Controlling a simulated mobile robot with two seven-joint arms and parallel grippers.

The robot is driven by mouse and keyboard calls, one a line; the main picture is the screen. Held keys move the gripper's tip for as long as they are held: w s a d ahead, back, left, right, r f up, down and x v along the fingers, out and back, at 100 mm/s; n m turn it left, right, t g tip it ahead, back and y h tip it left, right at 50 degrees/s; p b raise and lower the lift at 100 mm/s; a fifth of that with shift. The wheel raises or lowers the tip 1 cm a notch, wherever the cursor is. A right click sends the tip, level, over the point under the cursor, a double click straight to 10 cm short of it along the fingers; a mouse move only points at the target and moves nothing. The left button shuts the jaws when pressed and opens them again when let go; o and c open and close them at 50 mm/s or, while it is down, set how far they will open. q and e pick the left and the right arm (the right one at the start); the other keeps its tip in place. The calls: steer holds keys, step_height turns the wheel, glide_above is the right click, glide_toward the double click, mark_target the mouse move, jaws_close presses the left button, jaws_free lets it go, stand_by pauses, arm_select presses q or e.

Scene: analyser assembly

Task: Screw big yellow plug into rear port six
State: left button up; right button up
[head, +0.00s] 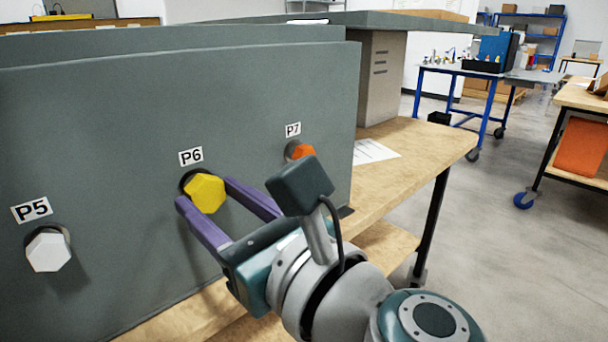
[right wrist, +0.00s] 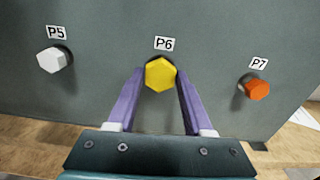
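The big yellow plug (head: 206,193) is a hexagonal head at the port under the P6 label (head: 191,156) on the grey panel. The dark rim of the port shows behind its upper left side. How deep the plug sits cannot be seen. My right gripper (head: 207,192) has its purple fingers on either side of the plug, close against it, and looks shut on it. In the right wrist view the yellow plug (right wrist: 160,74) sits between the two fingertips, below its P6 label (right wrist: 163,43). My left gripper is not in view.
A white plug (head: 48,251) sits at P5 to the left and an orange plug (head: 303,151) at P7 to the right. The panel stands on a wooden bench (head: 425,142) with a paper sheet (head: 373,151). A blue cart (head: 455,93) stands farther back.

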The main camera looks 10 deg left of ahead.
steer(key=shift+o, duration=1)
steer(key=shift+f+n+b, duration=0.1)
steer(key=shift+n+b, duration=0.25)
steer(key=shift+n, duration=0.05)
steer(key=n+b, duration=0.1)
steer(key=n, duration=0.3)
steer(key=n+b, duration=0.2)
steer(key=n, duration=0.3)
steer(key=n+b, duration=0.2)
steer(key=n, duration=0.3)
steer(key=shift+f, duration=0.3)
steer(key=n+b, duration=0.1)
steer(key=n, duration=0.3)
steer(key=shift+r, duration=0.15)
steer(key=n, duration=0.5)
steer(key=shift+r, duration=0.3)
jaws_close()
